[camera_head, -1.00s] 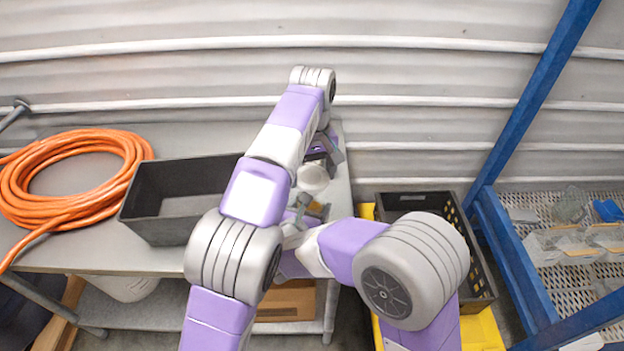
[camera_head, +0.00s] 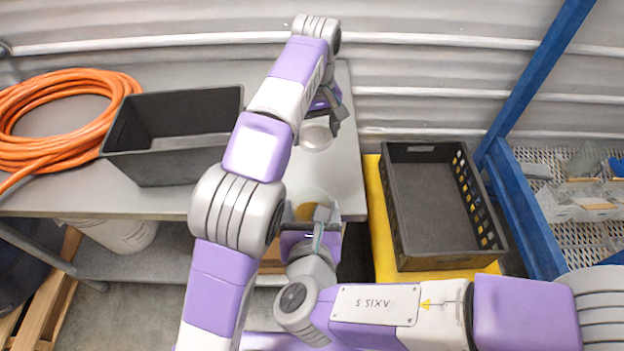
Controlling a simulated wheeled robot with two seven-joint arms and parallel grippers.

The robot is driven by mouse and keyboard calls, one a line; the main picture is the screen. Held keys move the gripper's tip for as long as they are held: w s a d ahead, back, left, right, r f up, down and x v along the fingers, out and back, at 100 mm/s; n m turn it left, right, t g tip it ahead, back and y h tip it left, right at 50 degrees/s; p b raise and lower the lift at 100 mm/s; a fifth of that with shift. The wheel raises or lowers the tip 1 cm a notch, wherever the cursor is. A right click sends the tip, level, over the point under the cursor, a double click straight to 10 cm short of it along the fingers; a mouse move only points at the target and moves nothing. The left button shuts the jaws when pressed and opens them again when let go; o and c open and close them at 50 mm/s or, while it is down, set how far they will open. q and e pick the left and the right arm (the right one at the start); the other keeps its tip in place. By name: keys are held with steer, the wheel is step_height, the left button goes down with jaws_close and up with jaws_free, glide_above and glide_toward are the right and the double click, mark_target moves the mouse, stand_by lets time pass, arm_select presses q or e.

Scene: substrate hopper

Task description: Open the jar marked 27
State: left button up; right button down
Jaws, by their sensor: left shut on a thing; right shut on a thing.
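My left gripper (camera_head: 328,112) is above the back right part of the grey table. It is shut on a pale round piece (camera_head: 315,137) that looks like a lid. My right gripper (camera_head: 318,228) is at the table's front edge, nearer to me. It is shut on a clear jar (camera_head: 309,195) with something orange-brown low in it. The round piece and the jar appear apart, with bare tabletop between them. No number can be read on either one.
The grey table (camera_head: 345,180) holds a dark open bin (camera_head: 175,180) and a coiled orange hose (camera_head: 60,150) at left. A black crate (camera_head: 430,262) stands on a yellow base (camera_head: 380,240) at right. A blue frame (camera_head: 530,220) with a perforated shelf stands beyond it.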

mark_target(314, 134)
steer(key=shift+s, duration=0.1)
arm_select(q)
step_height(314, 134, up, 4)
steer(key=p, duration=0.4)
steer(key=shift+r+p, duration=0.2)
steer(key=shift+p, duration=0.1)
arm_select(e)
steer(key=w, duration=0.6)
steer(key=shift+w+d+r, duration=0.1)
steer(key=shift+w+r, duration=0.05)
steer(key=shift+r, duration=0.05)
arm_select(q)
steer(key=shift+f, duration=0.15)
arm_select(e)
steer(key=w, duration=0.9)
steer(key=shift+w+f, duration=0.15)
steer(key=shift+w, duration=1)
arm_select(q)
step_height(314, 134, down, 2)
steer(key=b, duration=0.2)
steer(key=shift+f+b, duration=0.15)
steer(key=shift+b, duration=0.15)
arm_select(e)
step_height(314, 134, down, 4)
steer(key=shift+w+r, duration=0.1)
steer(key=shift+r, duration=0.1)
